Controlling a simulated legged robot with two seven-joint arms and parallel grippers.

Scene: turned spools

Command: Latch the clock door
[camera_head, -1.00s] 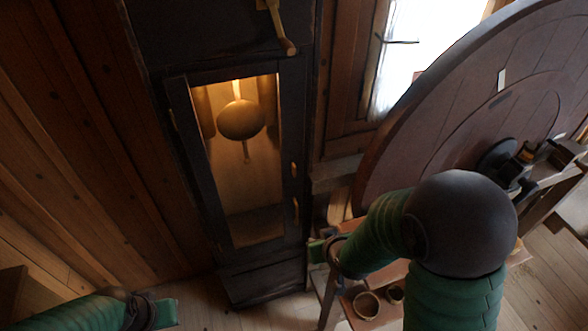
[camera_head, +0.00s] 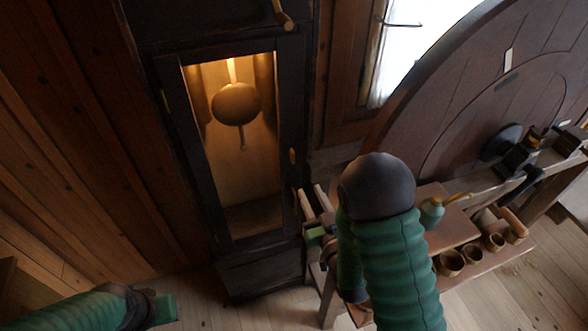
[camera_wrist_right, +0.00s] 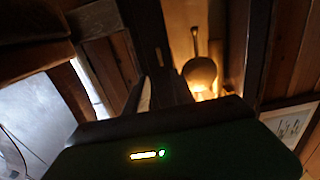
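The tall dark clock (camera_head: 262,277) stands against the wall in the head view. Its glazed door (camera_head: 171,120) looks closed or nearly so; I cannot tell if a small gap remains. A brass pendulum (camera_head: 236,103) shows through the lit glass and in the right wrist view (camera_wrist_right: 200,73). Small wooden pieces (camera_head: 292,156) sit on the right side of the door frame; I cannot tell which is the latch.
A wooden workbench (camera_head: 470,232) with several turned cups (camera_head: 451,262) stands at the right, beside my right arm. A large wooden wheel (camera_head: 455,120) rises behind it. A window (camera_head: 413,40) is at the back.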

